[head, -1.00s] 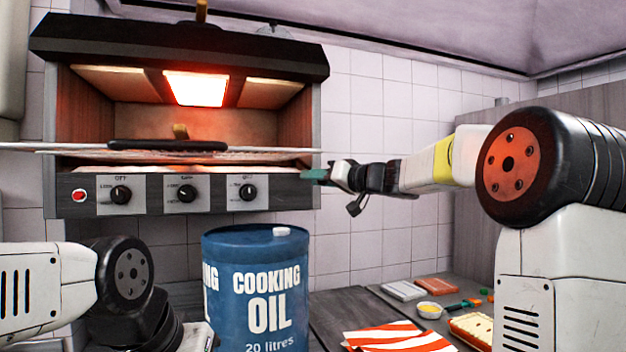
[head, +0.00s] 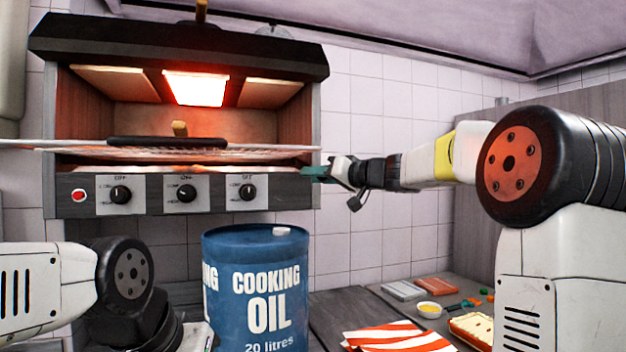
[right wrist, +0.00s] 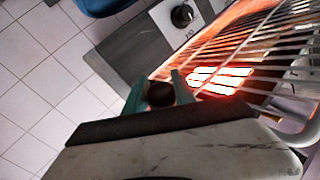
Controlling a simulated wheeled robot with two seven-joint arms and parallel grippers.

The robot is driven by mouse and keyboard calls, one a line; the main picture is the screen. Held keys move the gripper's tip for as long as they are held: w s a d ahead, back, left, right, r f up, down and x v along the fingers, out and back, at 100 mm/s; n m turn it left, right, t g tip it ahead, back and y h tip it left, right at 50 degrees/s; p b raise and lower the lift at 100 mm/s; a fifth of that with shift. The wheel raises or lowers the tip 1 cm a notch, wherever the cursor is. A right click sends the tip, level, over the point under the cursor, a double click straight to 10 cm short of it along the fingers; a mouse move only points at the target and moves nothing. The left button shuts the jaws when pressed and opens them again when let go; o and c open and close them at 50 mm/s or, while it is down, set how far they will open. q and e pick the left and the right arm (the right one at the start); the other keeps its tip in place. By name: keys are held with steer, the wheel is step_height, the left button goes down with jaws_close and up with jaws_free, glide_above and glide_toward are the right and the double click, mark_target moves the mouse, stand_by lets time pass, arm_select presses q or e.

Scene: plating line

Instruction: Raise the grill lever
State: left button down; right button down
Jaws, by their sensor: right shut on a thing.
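The grill (head: 65,190) stands against the tiled wall at the left of the head view, its upper element glowing red. The wire rack (head: 250,150) lies across its opening and also shows in the right wrist view (right wrist: 245,50). My right gripper (head: 313,174) is at the grill's lower right side. In the right wrist view its green fingers (right wrist: 158,88) are shut around the dark round knob of the grill lever (right wrist: 160,96). The rest of the lever is hidden. My left arm is low at the left; its fingers do not show.
The worktop (head: 335,315) at lower right holds striped paper (head: 395,338), a small yellow bowl (head: 429,310) and other food items.

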steer(key=r, duration=0.2)
steer(key=shift+s+r, duration=0.3)
steer(key=c, duration=1.1)
jaws_free()
steer(key=shift+w+f, duration=0.1)
steer(key=shift+f, duration=0.05)
steer(key=shift+d, duration=0.1)
steer(key=shift+s+d, duration=0.25)
steer(key=shift+d, duration=0.05)
steer(key=v, duration=0.7)
steer(key=shift+s, duration=0.1)
